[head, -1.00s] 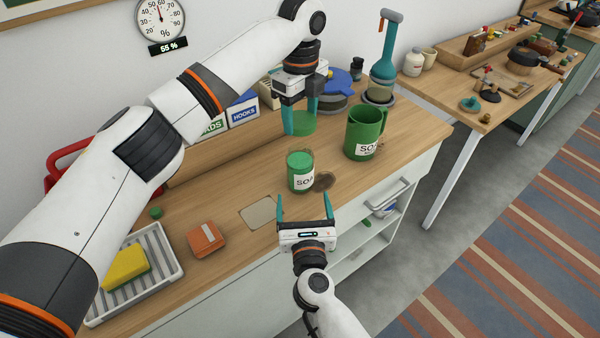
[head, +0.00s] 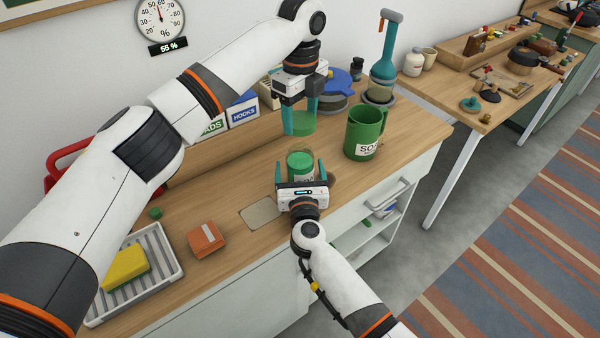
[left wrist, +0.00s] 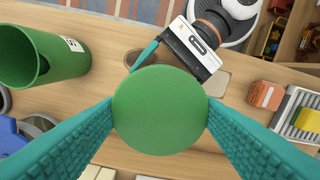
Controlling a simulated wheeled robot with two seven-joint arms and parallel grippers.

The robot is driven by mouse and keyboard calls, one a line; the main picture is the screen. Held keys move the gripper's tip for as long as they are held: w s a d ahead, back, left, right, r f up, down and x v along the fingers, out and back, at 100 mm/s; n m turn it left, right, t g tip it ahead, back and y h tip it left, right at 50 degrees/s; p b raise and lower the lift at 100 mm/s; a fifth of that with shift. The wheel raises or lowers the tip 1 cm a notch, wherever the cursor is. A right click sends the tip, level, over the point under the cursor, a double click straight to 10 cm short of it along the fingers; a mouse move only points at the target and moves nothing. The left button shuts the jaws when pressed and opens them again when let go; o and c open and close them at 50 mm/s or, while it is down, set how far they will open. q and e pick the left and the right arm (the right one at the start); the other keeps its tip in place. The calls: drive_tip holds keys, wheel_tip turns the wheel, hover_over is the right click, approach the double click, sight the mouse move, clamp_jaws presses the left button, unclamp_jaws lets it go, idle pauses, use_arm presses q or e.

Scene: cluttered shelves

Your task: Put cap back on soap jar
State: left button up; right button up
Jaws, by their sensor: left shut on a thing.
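My left gripper (head: 301,118) is shut on a round green cap (head: 303,124), held level above the counter, behind the soap jar in the head view. The cap also fills the middle of the left wrist view (left wrist: 160,110), between both fingers. The small soap jar (head: 300,162), with green showing at its top, stands upright on the counter. My right gripper (head: 301,168) is open, a finger on each side of the jar; its body hides the jar's lower front. I cannot tell whether its fingers touch the jar. In the left wrist view the cap hides the jar.
A larger green mug (head: 366,131) with a label stands right of the jar. An orange block (head: 206,239) and a tray (head: 176,270) with a yellow sponge lie at the left.

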drive_tip(key=shift+w, duration=0.8)
drive_tip(key=c, duration=1.5)
use_arm(q)
hover_over(300, 150)
drive_tip(key=shift+f, duration=2.5)
